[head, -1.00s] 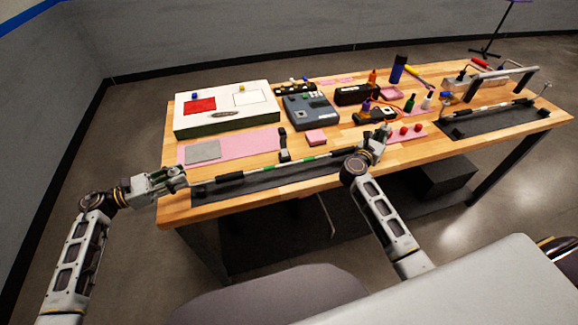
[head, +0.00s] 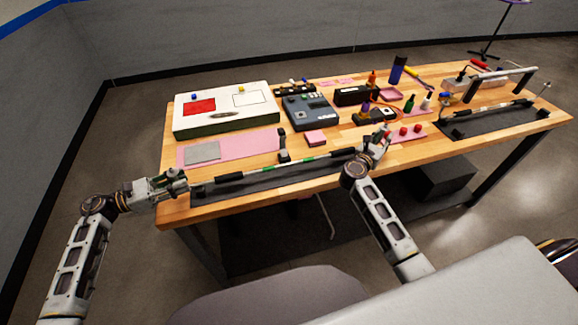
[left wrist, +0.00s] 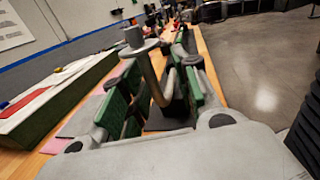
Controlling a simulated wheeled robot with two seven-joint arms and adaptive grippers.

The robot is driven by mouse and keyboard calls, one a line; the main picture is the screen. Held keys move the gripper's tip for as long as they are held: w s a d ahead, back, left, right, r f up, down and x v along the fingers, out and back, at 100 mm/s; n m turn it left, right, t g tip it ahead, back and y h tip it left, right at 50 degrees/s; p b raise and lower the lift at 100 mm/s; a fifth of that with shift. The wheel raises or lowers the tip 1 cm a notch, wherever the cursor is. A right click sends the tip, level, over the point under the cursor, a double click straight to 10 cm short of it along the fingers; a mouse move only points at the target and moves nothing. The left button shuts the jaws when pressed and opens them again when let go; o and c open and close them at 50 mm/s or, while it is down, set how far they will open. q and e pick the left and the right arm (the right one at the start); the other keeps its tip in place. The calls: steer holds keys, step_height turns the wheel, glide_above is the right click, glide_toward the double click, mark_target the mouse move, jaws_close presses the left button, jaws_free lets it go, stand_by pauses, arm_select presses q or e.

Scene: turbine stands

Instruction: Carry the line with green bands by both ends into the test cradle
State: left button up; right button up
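The line with green bands (head: 262,169) is a thin pale rod with dark and green sections, lying along the front left of the table over a dark mat (head: 262,185). My left gripper (head: 183,181) is at its left end. In the left wrist view the left gripper's green-padded fingers (left wrist: 158,95) stand apart, with a bent grey tube end (left wrist: 150,72) topped by a round cap between them. My right gripper (head: 380,145) is at the line's right end; its fingertips are too small to read. I cannot tell for sure which fixture is the test cradle.
A second dark mat (head: 480,130) at the right carries another banded rod (head: 500,109), below a metal handle frame (head: 500,75). A white box (head: 222,122), a grey meter (head: 309,113), red balls and small bottles fill the table's middle and back.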

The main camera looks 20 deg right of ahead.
arm_select(q)
steer(key=shift+w+a, duration=0.15)
steer(key=shift+w, duration=0.05)
arm_select(e)
steer(key=shift+w+a+f, duration=0.15)
steer(key=shift+w+f, duration=0.05)
steer(key=shift+f, duration=0.05)
arm_select(q)
steer(key=shift+s+a, duration=0.3)
steer(key=shift+a, duration=0.95)
steer(key=shift+s+a, duration=0.35)
steer(key=shift+a, duration=0.95)
steer(key=shift+s+a, duration=0.3)
steer(key=shift+a, duration=0.95)
arm_select(e)
steer(key=shift+r, duration=0.1)
arm_select(q)
steer(key=shift+w+d, duration=0.1)
arm_select(e)
steer(key=shift+v, duration=0.85)
steer(key=v, duration=0.9)
steer(key=shift+s+a+r, duration=0.15)
steer(key=shift+s+a, duration=0.2)
steer(key=shift+a, duration=0.15)
